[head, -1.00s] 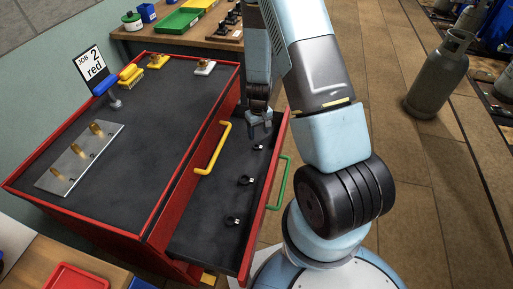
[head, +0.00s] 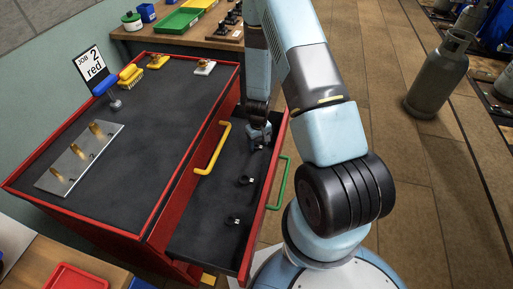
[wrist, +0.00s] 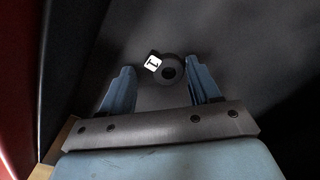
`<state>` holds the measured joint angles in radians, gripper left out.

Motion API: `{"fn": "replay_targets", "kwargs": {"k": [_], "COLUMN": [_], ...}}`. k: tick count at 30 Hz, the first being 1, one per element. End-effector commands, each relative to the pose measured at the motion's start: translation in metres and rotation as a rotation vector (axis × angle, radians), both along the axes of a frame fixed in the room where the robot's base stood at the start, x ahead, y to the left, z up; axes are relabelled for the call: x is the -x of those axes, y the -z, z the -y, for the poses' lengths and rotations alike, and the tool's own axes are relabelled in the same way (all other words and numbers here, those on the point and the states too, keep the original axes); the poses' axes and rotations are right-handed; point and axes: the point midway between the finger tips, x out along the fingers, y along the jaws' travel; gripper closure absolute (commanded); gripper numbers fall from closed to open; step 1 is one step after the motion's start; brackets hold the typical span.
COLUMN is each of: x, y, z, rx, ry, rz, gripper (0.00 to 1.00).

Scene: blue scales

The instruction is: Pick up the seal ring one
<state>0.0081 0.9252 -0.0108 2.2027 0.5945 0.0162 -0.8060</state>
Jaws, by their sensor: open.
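Seal ring one (wrist: 170,69) is a small black ring with a white tag marked 1. In the wrist view it lies on the dark drawer floor, between and slightly beyond the fingertips, nearer the right finger. My gripper (wrist: 160,72) is open and points down over it, with nothing held. I cannot tell the exact height of the fingers above the drawer floor.
Two other black rings (head: 246,180) (head: 233,220) lie nearer in the drawer.

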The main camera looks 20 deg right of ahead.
Motion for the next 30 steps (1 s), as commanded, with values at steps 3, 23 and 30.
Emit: {"fn": "replay_targets", "kwargs": {"k": [3, 23, 30], "x": [0.0, 0.0002, 0.0], "y": [0.0, -0.0001, -0.0018], "z": [0.0, 0.0001, 0.0003], "rx": [0.0, 0.0, 0.001], "ry": [0.0, 0.0, 0.0], "rz": [0.0, 0.0, 0.0], "gripper": [0.38, 0.91, 0.91]}}
